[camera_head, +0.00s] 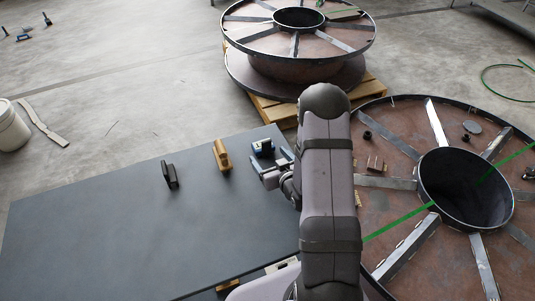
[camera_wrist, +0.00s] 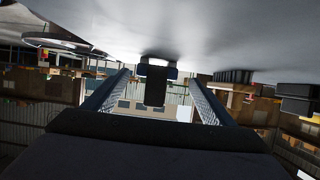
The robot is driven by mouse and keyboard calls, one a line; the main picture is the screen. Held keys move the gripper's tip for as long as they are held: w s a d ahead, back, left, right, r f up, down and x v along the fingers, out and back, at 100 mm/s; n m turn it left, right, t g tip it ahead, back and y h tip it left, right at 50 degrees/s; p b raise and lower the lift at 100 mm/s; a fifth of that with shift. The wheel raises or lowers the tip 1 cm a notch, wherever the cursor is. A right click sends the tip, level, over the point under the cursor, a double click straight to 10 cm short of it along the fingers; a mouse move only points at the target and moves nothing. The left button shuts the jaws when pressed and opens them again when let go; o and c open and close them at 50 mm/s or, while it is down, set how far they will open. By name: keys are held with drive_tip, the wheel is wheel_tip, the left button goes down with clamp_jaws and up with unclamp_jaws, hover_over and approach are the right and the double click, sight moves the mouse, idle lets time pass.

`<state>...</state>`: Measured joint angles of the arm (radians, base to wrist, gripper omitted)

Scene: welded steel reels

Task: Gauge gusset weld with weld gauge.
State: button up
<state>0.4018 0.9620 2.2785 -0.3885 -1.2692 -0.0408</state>
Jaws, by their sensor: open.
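A small blue and dark tool (camera_head: 263,147), which I take to be the weld gauge, stands on the dark table at its far right part. It also shows in the wrist view (camera_wrist: 155,88) as a dark upright block with a pale and blue base. My gripper (camera_head: 272,163) is beside it, jaws open. In the wrist view my gripper (camera_wrist: 158,80) has one finger on each side of the block, with gaps visible. The near reel (camera_head: 385,235) lies flat at the right, with steel gussets (camera_head: 408,245) around its open hub. My arm hides part of its left side.
On the dark table (camera_head: 110,235) stand a tan-handled tool (camera_head: 221,156) and a black block (camera_head: 170,175), left of my gripper. A second reel (camera_head: 300,68) lies on a wooden pallet behind. A green strip (camera_head: 400,221) crosses the near reel. The table's left part is clear.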

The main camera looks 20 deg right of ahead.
drive_tip(key=shift+v, duration=1.3)
drive_tip(key=shift+w+a, duration=0.1)
drive_tip(key=shift+a, duration=0.05)
